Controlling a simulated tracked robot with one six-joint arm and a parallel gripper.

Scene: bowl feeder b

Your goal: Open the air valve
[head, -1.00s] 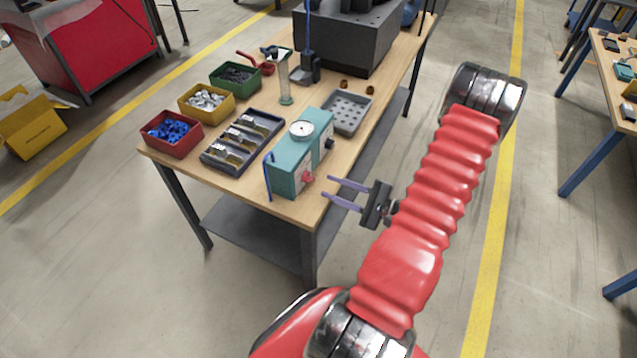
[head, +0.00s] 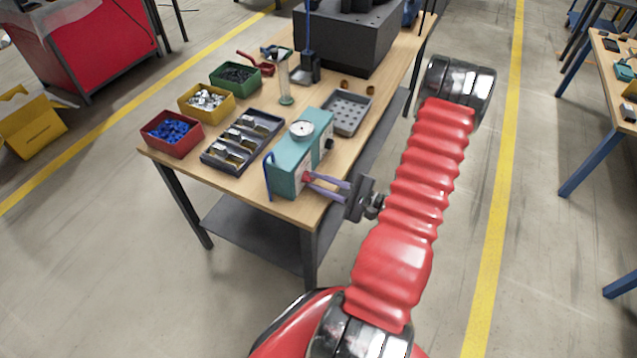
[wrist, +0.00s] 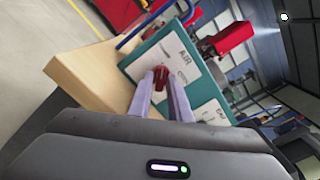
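The teal box (head: 289,160) stands at the table's near right corner, with a round white gauge on top. Its red valve knob (head: 306,177) is on the side facing my gripper. In the wrist view the red knob (wrist: 161,77) sits on a white panel marked "AIR", between the tips of my two fingers. My gripper (head: 311,180) reaches in from the right, its fingers apart, one on either side of the knob. It also shows in the wrist view (wrist: 161,85). I cannot tell whether the fingers touch the knob. The fingertips partly cover it in the head view.
A blue hose (head: 268,178) hangs at the box's left end. A dark tray (head: 242,140) of metal parts lies left of the box, and a grey perforated tray (head: 347,112) behind it. Several coloured bins line the left edge.

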